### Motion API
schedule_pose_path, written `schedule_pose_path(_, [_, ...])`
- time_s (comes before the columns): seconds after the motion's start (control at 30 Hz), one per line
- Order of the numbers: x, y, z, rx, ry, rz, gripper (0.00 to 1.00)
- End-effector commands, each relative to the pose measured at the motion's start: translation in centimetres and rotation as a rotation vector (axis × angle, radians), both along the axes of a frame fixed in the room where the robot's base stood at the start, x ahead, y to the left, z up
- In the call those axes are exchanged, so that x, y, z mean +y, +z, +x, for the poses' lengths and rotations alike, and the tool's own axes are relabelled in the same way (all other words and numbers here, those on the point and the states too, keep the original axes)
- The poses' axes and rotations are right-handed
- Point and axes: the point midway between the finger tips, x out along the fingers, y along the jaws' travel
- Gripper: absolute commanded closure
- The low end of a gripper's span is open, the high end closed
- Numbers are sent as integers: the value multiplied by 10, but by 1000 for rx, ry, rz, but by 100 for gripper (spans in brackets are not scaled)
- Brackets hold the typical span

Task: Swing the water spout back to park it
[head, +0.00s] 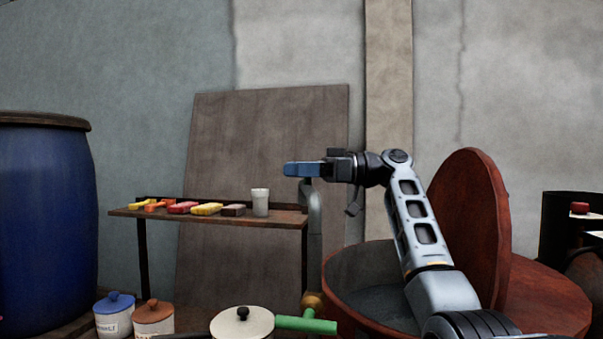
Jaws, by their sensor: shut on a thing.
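The water spout (316,225) is a grey upright pipe, bent over at its top, beside the left rim of the red-brown vat (335,290). A blue piece (300,169) lies level at the top of the pipe; it looks like the spout's grip, though its join to the pipe is not clear. My gripper (328,167) reaches in from the right at this height and is shut on the spout at the blue piece. My fingertips are hard to tell apart from it. My arm crosses in front of the vat and hides part of its inside.
A shelf (123,211) with coloured blocks and a white cup (260,202) stands left of the spout. A raised red-brown lid (465,215) is right of my arm. A green-handled tap (307,325), lidded pots and a blue barrel (45,230) are lower and left.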

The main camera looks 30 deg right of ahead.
Motion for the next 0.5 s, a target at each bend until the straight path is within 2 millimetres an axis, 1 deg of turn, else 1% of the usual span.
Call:
schedule_pose_path(0.03, [3,-1,1,3,8,-2,100])
schedule_pose_path(0.43, [5,-2,1,3,14,-3,100])
schedule_pose_path(0.47, [5,-2,1,3,14,-3,55])
schedule_pose_path(0.5, [5,-2,1,3,13,-3,52])
